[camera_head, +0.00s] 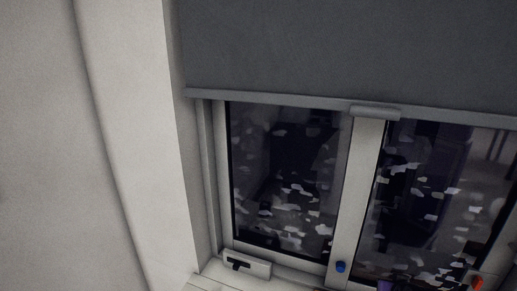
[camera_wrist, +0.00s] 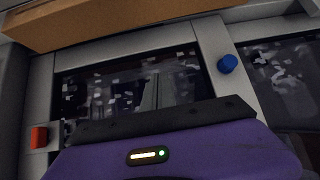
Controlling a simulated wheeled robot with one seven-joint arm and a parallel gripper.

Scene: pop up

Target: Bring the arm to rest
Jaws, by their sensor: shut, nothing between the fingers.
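My gripper (camera_wrist: 165,122) fills the lower middle of the wrist view. Its purple housing carries a small lit display, and a dark bar lies across its far edge. It is shut and nothing shows held in it. In the head view only a sliver of purple (camera_head: 385,286), which looks like my arm, shows at the bottom edge. The rest of my arm is out of view.
A two-pane window (camera_head: 285,180) has a dark grey blind (camera_head: 350,45) above it. A blue knob (camera_head: 340,266) sits on its frame and shows in the wrist view (camera_wrist: 228,64). A red block (camera_wrist: 39,137) is at left there. A pale wall (camera_head: 140,150) stands left.

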